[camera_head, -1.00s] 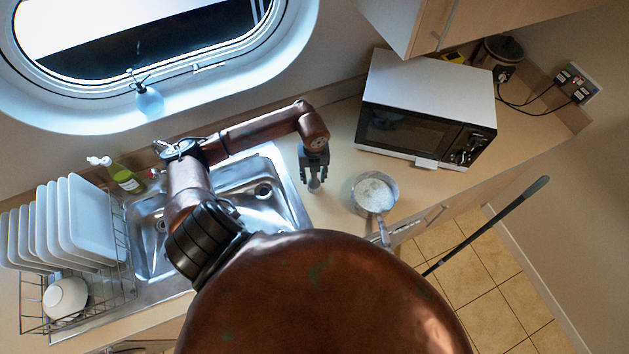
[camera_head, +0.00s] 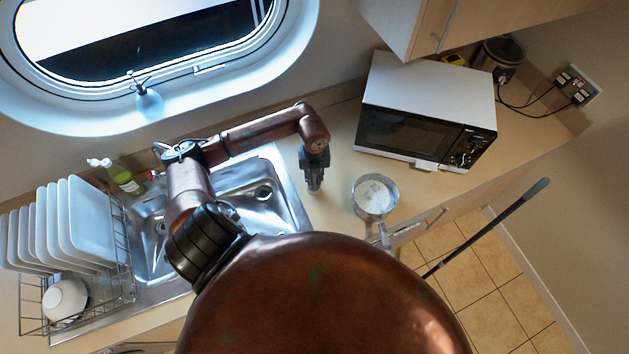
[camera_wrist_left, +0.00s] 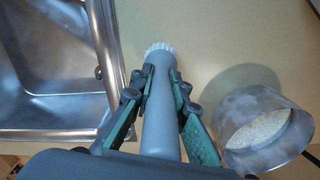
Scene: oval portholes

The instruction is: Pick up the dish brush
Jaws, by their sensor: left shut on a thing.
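The dish brush (camera_wrist_left: 160,125) is a grey, tapering handle with white bristles at its far end, seen in the left wrist view. My left gripper (camera_wrist_left: 162,82) is shut on it, with a green-padded finger on each side of the handle. In the head view my left gripper (camera_head: 314,180) points down at the counter between the sink and the pan, and hides most of the brush. I cannot tell whether the brush touches the counter. My right gripper is not in view.
A metal pan (camera_head: 373,196) with pale contents stands right of the gripper. The sink (camera_head: 285,205) is to the left, beyond it a dish rack (camera_head: 120,240) with plates and a green bottle (camera_head: 127,180). A microwave (camera_head: 430,90) stands at the back right.

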